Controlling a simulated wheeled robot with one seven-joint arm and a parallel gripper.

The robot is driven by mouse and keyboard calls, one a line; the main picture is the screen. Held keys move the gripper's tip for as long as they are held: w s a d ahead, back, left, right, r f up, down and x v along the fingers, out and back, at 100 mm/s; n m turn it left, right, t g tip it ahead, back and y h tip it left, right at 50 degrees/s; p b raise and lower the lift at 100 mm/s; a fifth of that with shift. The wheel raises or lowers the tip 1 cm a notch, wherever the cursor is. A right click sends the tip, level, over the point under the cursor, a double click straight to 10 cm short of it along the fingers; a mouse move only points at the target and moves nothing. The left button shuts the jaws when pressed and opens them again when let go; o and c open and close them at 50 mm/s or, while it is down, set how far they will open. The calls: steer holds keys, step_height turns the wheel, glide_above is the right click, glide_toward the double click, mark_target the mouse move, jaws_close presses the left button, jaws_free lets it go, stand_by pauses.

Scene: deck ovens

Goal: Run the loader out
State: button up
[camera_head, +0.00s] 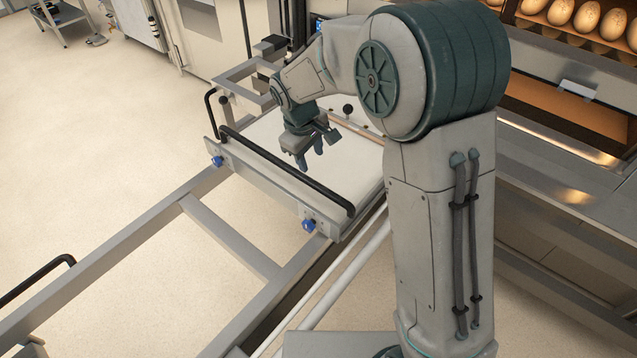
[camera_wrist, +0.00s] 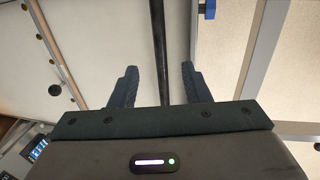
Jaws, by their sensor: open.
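The loader (camera_head: 358,170) is a flat carriage with a pale belt top, sitting on grey metal rails. A long black handle bar (camera_head: 290,172) runs along its front edge, and it also shows in the wrist view (camera_wrist: 158,45). My gripper (camera_head: 310,169) is above the loader's top, close to the bar, pointing down. In the wrist view my gripper (camera_wrist: 158,85) is open, with the black bar passing between the two fingers in the picture. I cannot tell whether the fingers reach down around it. Part of the loader is hidden behind my arm.
Grey rails (camera_head: 140,235) extend toward the lower left with open floor beside them. Blue knobs (camera_head: 308,225) sit on the loader's front edge. A deck oven with bread loaves (camera_head: 588,17) stands at the right. Another black handle (camera_head: 38,280) is at lower left.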

mark_target(318, 186)
steer(key=f, duration=0.4)
steer(key=w+d+f, duration=0.1)
steer(key=f, duration=0.3)
steer(key=w+f, duration=0.1)
steer(key=f, duration=0.3)
steer(key=shift+d+f, duration=0.25)
steer(key=shift+d, duration=0.1)
